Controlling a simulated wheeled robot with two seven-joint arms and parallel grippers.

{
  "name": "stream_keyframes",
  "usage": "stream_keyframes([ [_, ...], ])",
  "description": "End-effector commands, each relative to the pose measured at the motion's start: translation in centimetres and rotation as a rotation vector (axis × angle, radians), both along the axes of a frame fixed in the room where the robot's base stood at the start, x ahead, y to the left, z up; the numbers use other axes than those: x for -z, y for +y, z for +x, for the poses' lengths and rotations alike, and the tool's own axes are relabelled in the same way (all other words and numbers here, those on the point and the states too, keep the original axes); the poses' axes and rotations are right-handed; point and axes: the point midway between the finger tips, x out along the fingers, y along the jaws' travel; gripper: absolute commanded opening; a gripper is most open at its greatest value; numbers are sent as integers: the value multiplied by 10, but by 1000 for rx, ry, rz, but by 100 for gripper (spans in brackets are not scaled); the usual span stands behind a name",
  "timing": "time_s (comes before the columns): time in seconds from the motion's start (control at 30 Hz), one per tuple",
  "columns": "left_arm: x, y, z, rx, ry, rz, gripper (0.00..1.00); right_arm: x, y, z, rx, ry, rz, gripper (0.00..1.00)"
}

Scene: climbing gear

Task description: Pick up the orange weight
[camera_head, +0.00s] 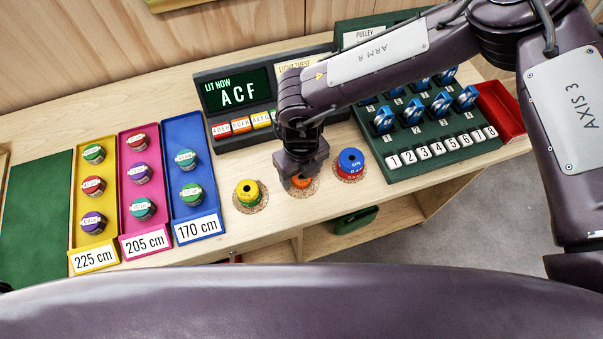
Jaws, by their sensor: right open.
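The orange weight (302,183) sits on a round cork mat (303,192) near the front edge of the bench, between a yellow weight and a blue-and-red stack. My right gripper (300,172) is directly above it, pointing down, and covers most of it. Only the weight's front part shows. The gripper is open; its fingers are at or around the weight, and I cannot tell whether they touch it. My left gripper is not in view.
A yellow weight (248,192) on cork stands close left, a blue-and-red stack (350,163) close right. Behind are a display reading ACF (237,92) and a green pulley rack (440,165). Coloured trays with rolls, including a blue tray (182,130), lie left.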

Motion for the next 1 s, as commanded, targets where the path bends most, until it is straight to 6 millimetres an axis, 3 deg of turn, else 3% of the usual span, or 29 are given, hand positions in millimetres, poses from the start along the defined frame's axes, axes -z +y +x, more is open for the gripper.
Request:
stream_keyframes([
  [0.1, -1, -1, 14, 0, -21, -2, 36, 1, 0, 0, 0, -1, 1, 67],
  [0.2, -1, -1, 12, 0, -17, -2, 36, 1, 0, 0, 0, -1, 1, 66],
  [0.6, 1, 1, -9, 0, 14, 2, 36, 1, 0, 0, 0, -1, 1, 13],
  [1.0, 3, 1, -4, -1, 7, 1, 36, -7, 0, 1, 1, -2, 1, 13],
])
